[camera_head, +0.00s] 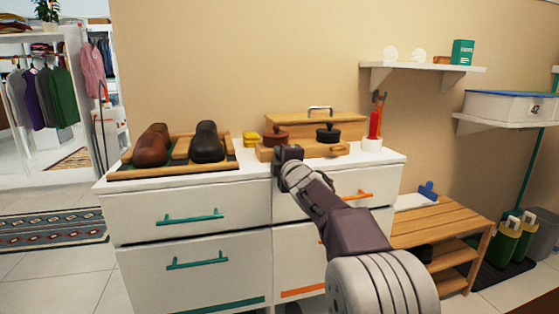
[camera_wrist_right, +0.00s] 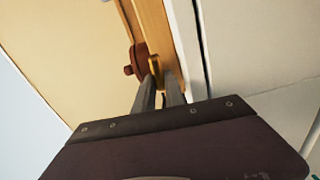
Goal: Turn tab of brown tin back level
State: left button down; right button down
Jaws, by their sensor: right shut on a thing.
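The brown tin (camera_head: 275,136) sits at the left end of a low wooden holder on the white dresser. In the right wrist view the brown tin (camera_wrist_right: 140,58) shows beside the wood, with its gold tab (camera_wrist_right: 155,68) facing the gripper. My right gripper (camera_head: 287,153) reaches the front of the holder just below the tin. In the wrist view its fingers (camera_wrist_right: 161,88) are shut on the tab. The fingers hide part of the tab, so its exact tilt is hard to tell. My left gripper is not in view.
A black tin (camera_head: 328,135) stands to the right on the holder (camera_head: 331,150). A wooden box (camera_head: 335,118) is behind. A yellow block (camera_head: 250,139) and a tray with brown (camera_head: 152,146) and black (camera_head: 207,143) shoes lie left. A red-handled tool (camera_head: 376,122) stands right.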

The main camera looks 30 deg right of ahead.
jog(key=shift+f+n, duration=0.15)
jog(key=shift+n, duration=0.35)
jog(key=c, duration=1.4)
grip_release()
